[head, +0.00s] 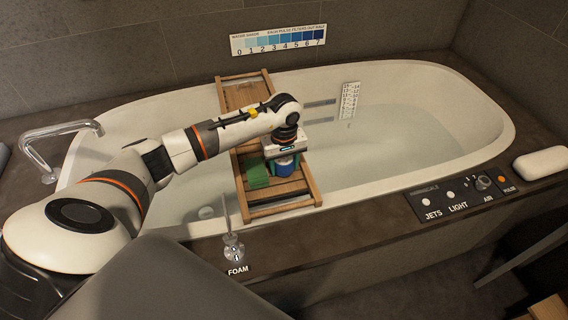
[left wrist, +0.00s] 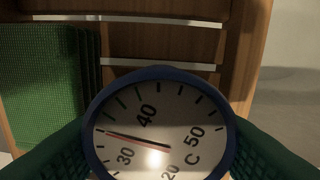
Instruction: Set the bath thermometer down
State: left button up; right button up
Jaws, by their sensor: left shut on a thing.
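The bath thermometer (left wrist: 160,125) has a round white dial with a blue rim, marked in C, its needle between 30 and 40. It also shows in the head view as a small blue thing (head: 285,167) below my left gripper (head: 286,160). My left gripper is shut on it, one green finger on each side in the left wrist view. It is over the wooden bath tray (head: 309,184); I cannot tell whether it touches the slats. My right gripper is not in view.
A green block-like thing (head: 257,173) lies on the tray just left of the thermometer. The tray spans the white bathtub (head: 480,90) of water. A FOAM tap (head: 233,248) stands at the near rim. A control panel (head: 455,195) and a white pillow (head: 541,163) are right.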

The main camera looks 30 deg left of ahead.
aim_at(284, 159)
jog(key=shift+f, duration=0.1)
pick_arm(q)
jog(key=shift+f, duration=0.1)
jog(key=o, duration=0.7)
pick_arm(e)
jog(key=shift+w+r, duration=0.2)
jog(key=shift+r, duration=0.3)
pick_arm(q)
notch_tip(284, 159, up, 2)
jog(key=shift+w+r, duration=0.1)
notch_tip(284, 159, up, 10)
jog(key=shift+r+p, duration=0.1)
jog(key=shift+p, duration=0.45)
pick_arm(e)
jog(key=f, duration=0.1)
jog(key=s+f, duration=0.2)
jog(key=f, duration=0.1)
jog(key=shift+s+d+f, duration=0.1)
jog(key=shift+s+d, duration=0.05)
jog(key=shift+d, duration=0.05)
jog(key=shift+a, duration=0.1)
